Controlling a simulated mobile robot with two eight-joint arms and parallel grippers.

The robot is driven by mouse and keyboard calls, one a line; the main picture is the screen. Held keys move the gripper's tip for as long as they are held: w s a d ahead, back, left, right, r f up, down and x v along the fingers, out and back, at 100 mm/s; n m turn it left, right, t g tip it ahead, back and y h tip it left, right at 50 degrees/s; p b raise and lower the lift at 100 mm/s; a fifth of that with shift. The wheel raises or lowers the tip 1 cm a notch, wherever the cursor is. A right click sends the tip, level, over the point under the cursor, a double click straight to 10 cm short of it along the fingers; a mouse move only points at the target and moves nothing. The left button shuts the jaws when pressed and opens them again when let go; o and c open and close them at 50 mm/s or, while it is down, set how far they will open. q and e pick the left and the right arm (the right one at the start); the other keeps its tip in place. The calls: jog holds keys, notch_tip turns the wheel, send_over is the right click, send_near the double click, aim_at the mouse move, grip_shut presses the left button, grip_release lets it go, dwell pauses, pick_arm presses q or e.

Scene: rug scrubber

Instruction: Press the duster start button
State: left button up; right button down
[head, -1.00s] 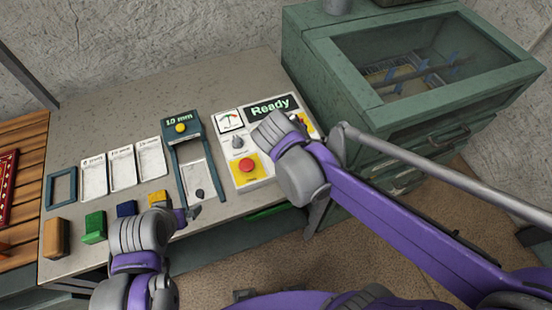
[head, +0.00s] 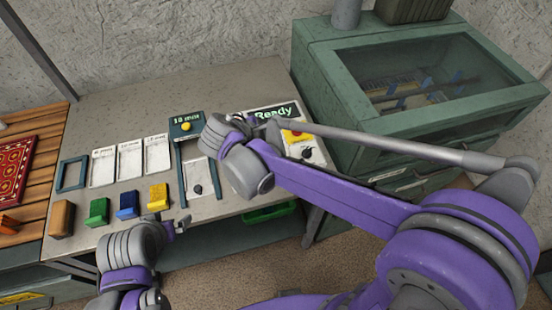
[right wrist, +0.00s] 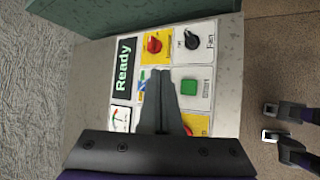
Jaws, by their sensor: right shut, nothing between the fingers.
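The control panel (head: 318,157) stands on the bench, its upper edge showing a green "Ready" display (right wrist: 123,66). In the right wrist view the green start button (right wrist: 189,88) sits on a white plate, just right of my right gripper's fingertips (right wrist: 160,74). My right gripper is shut and empty, pointing over the panel; I cannot tell its height above it. In the head view my right arm hides the start button. My left gripper (head: 182,225) is in front of the bench edge; its two fingers look apart in the right wrist view (right wrist: 270,122).
A red knob (right wrist: 153,44) and a black fan knob (right wrist: 191,40) lie beyond the start button. A red button on a yellow plate (right wrist: 203,123) is partly hidden by my gripper. A green glass-topped cabinet (head: 320,75) stands right of the panel. Coloured blocks (head: 127,205) line the bench front.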

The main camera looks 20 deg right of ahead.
notch_tip(320, 180, down, 8)
jog(key=b, duration=0.4)
jog(key=shift+s+f, duration=0.1)
jog(key=shift+f, duration=0.3)
pick_arm(q)
jog(key=s+f, duration=0.3)
jog(key=f, duration=0.3)
jog(key=shift+s+f+g, duration=0.25)
jog(key=shift+f+g, duration=0.05)
jog(key=shift+f, duration=0.05)
jog(key=shift+w, duration=0.1)
jog(key=shift+b, duration=0.3)
dwell(0.4)
jog(key=shift+s+f, duration=0.2)
jog(key=shift+f, duration=0.25)
pick_arm(e)
jog(key=shift+f, duration=0.4)
